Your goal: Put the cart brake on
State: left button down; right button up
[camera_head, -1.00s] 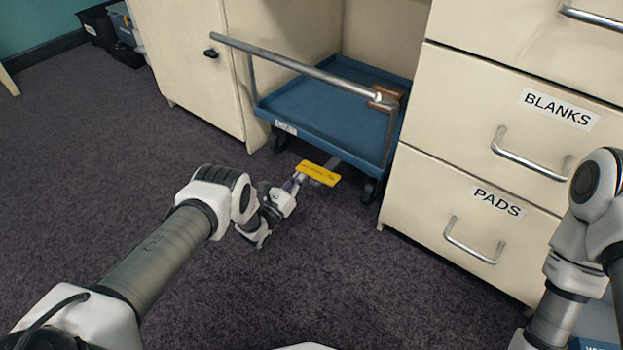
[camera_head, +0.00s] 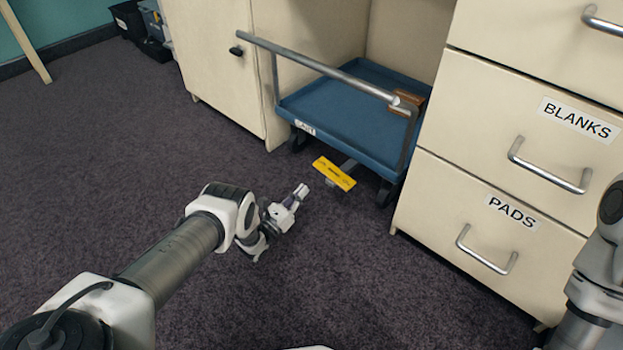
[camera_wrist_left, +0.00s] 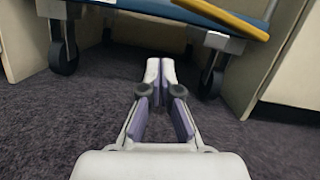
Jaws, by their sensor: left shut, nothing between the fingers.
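The blue cart (camera_head: 352,120) stands in the bay between the cabinets, its grey push handle (camera_head: 315,68) facing me. A yellow brake pedal (camera_head: 334,174) sticks out low in front of the cart on a grey arm. In the left wrist view the yellow bar (camera_wrist_left: 225,18) crosses the upper right edge, partly cut off. My left gripper (camera_head: 302,190) is shut and empty, low over the carpet, a little left of and nearer than the pedal, with a gap between them. Its closed tips (camera_wrist_left: 160,68) point under the cart. My right gripper is out of view.
A drawer unit with BLANKS (camera_head: 578,118) and PADS (camera_head: 512,212) labels stands to the right of the cart. A cream cabinet (camera_head: 222,70) stands on the left. Black casters (camera_wrist_left: 64,55) rest on the carpet. The carpet on the left is clear.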

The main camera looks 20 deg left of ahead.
pick_arm(q)
jog(key=p+v, duration=0.1)
jog(key=v, duration=0.3)
jog(key=shift+s+a+f, duration=0.15)
jog(key=shift+s+a, duration=0.05)
jog(key=shift+a, duration=0.05)
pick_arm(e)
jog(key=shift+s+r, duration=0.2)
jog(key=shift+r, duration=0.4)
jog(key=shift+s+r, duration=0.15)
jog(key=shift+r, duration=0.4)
pick_arm(q)
jog(key=shift+w, duration=0.1)
